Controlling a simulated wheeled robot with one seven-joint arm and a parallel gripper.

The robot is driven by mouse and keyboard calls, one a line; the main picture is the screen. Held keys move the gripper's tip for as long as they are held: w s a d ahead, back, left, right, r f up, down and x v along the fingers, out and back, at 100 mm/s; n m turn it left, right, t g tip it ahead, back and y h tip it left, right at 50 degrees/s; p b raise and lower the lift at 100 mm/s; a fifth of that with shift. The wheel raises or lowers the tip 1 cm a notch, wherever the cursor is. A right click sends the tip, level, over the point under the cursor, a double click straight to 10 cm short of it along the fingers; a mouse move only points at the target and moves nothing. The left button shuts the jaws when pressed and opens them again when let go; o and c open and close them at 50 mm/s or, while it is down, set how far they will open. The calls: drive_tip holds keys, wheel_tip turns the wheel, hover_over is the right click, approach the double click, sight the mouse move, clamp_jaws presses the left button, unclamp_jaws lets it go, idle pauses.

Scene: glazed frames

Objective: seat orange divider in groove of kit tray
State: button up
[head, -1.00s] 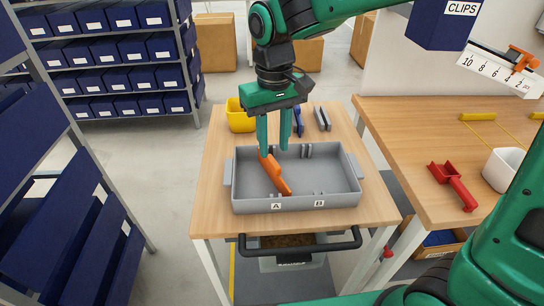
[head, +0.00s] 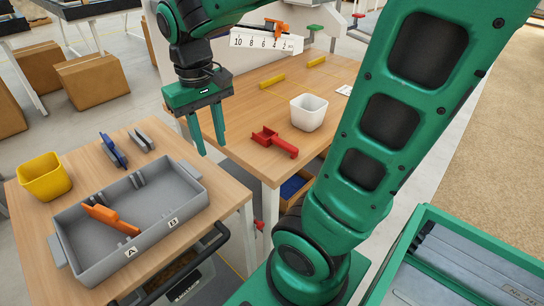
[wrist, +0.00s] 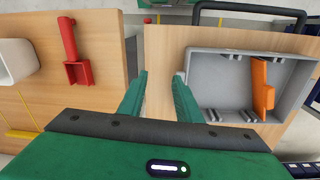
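The orange divider (head: 110,219) is in the grey kit tray (head: 185,204), on the side of label A. It stands askew, and I cannot tell if either end sits in a groove. It also shows in the wrist view (wrist: 262,85), near the tray's right side. My gripper (head: 212,148) is open and empty, right of the tray and apart from the divider. It also shows in the wrist view (wrist: 161,88).
A yellow bin (head: 43,178), a blue item (head: 113,150) and a grey item (head: 141,141) are behind the tray. The right-hand bench holds a red holder (head: 275,142) and a white bin (head: 308,112). A dark handle (head: 205,250) runs along the small table's front.

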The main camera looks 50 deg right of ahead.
drive_tip(key=s+d+f+m, duration=0.2)
drive_tip(key=s+d, duration=0.3)
drive_tip(key=s, duration=0.2)
drive_tip(key=s+d+f+m, duration=0.2)
drive_tip(key=s+d, duration=0.3)
drive_tip(key=s, duration=0.2)
drive_tip(key=shift+m+y, duration=0.3)
drive_tip(key=shift+o, duration=0.5)
